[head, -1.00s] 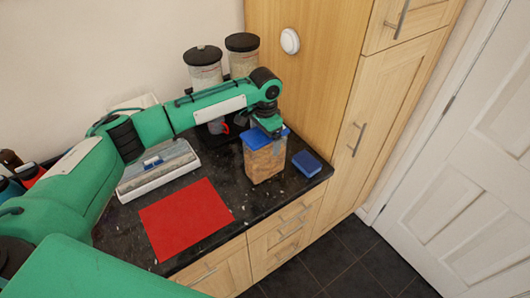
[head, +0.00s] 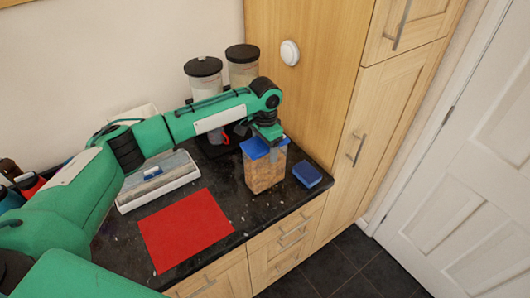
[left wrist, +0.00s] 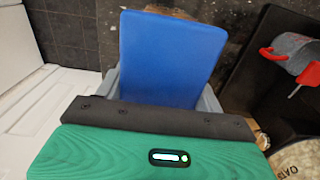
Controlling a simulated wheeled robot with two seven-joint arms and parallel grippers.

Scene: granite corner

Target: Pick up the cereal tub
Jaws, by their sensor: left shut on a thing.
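The cereal tub (head: 264,172) is a clear box of brown cereal with a blue lid. It is upright at the front right of the dark counter, near its edge. My left gripper (head: 268,142) comes down on it from above and is shut on it near the lid. In the left wrist view the blue lid (left wrist: 172,58) fills the middle, with grey fingers (left wrist: 160,90) on both sides of it. I cannot tell whether the tub's base touches the counter. My right gripper is not in view.
A blue box (head: 307,174) lies right of the tub. A red mat (head: 185,228) and a white-framed tray (head: 158,182) lie to the left. Two dispensers with black lids (head: 204,68) stand behind. A tall wooden cupboard (head: 320,90) bounds the right. A red-and-grey cup (left wrist: 295,50) is nearby.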

